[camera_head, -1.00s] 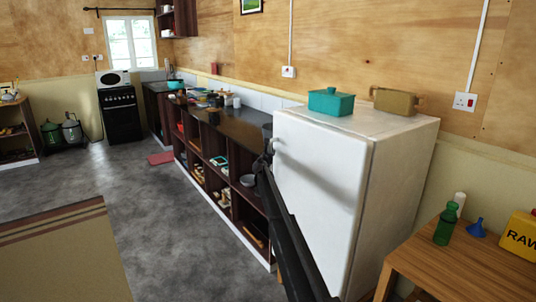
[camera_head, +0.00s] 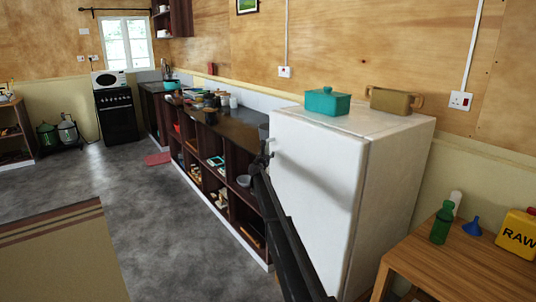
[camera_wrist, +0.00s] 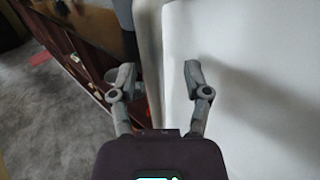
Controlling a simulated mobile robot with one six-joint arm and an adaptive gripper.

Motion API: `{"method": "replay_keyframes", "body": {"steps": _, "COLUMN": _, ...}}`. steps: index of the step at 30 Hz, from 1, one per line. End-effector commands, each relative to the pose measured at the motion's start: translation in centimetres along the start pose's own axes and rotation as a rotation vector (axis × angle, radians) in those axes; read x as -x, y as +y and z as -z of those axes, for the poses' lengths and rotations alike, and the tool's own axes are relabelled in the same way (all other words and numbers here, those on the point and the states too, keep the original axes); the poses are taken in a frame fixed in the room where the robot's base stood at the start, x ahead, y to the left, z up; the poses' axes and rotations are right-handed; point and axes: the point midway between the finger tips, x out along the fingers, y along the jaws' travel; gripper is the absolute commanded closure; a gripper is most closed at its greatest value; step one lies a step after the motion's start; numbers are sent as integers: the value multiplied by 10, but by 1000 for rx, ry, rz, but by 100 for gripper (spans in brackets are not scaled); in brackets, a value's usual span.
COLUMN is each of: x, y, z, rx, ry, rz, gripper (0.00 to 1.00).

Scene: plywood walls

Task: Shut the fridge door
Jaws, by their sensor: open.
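The white fridge (camera_head: 395,190) stands at the right against the plywood wall. Its door (camera_head: 312,190) faces left in the head view and looks flush or nearly flush with the body; I cannot tell whether a thin gap is left. My gripper (camera_head: 263,158) is at the upper far edge of the door, with my arm running along in front of it. In the wrist view my gripper (camera_wrist: 159,76) is open and empty. Its right finger lies over the white door face (camera_wrist: 250,110), its left finger past the door's rounded edge (camera_wrist: 149,50). Contact is unclear.
Dark open shelving (camera_head: 215,175) runs beyond the fridge. A wooden table (camera_head: 455,260) with bottles stands at the near right. The grey floor (camera_head: 150,210) at the left is clear.

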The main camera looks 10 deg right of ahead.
Motion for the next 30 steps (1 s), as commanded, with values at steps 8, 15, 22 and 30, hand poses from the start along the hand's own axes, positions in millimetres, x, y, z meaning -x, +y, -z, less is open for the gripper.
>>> {"method": "replay_keyframes", "body": {"steps": 8, "x": 48, "y": -3, "z": 0, "rx": 0, "ry": 0, "rz": 0, "gripper": 38}}
{"method": "replay_keyframes", "body": {"steps": 15, "x": 82, "y": -3, "z": 0, "rx": 0, "ry": 0, "rz": 2, "gripper": 38}}
{"method": "replay_keyframes", "body": {"steps": 22, "x": 97, "y": -2, "z": 0, "rx": 0, "ry": 0, "rz": 1, "gripper": 38}}
{"method": "replay_keyframes", "body": {"steps": 30, "x": 98, "y": -1, "z": 0, "rx": 0, "ry": 0, "rz": 2, "gripper": 38}}
